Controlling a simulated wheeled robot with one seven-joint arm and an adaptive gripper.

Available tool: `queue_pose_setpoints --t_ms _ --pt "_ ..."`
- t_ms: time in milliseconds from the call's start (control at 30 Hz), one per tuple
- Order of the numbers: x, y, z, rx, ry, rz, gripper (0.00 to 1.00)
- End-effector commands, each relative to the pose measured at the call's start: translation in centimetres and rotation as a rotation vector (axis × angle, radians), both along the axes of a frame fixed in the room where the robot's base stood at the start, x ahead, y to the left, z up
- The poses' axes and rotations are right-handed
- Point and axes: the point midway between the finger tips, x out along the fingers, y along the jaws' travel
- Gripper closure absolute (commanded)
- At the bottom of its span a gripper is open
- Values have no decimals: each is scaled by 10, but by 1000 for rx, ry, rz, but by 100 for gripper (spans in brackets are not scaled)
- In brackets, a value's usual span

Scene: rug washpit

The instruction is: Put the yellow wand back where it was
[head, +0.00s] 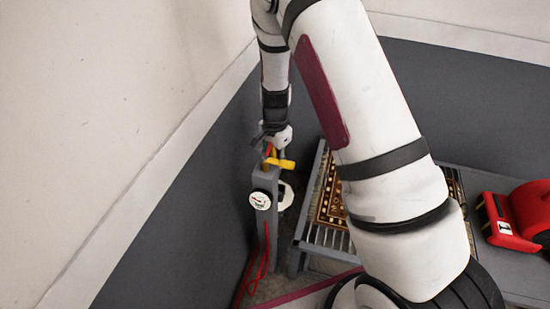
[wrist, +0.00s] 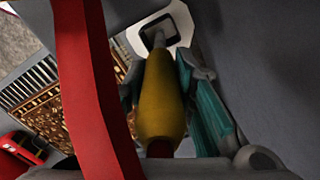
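The yellow wand (wrist: 160,95) stands between the two teal-padded fingers of my gripper (wrist: 168,100) in the wrist view, and the fingers appear closed on its sides. Its grey tube points at a pale plate with a dark square opening (wrist: 180,22); I cannot tell whether the tip is inside. A red hose (wrist: 92,100) crosses in front of the left finger and partly hides it. In the head view my gripper (head: 274,140) is at the top of a grey post (head: 266,182), where yellow (head: 280,163) shows beneath it.
The post carries a round white gauge (head: 260,200), and red hose (head: 264,262) hangs beside it. Walls stand close on the left and behind. A slatted rack with a patterned rug (head: 331,200) is to the right, with a red machine (head: 520,215) beyond it.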

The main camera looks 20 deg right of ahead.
Motion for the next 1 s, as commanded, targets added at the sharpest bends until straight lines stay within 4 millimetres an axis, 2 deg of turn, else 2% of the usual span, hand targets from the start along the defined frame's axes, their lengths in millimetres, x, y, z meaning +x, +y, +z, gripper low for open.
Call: queue_pose_setpoints --t_ms 33,67,100,467,567,1000 --pt "0 0 -1 0 1 0 65" --pt "0 0 -1 0 1 0 58" --pt "0 0 0 0 1 0 56" --pt "0 0 5 0 0 0 56" --pt "1 0 16 -1 -3 0 56" --pt "0 0 101 0 -2 1 56"
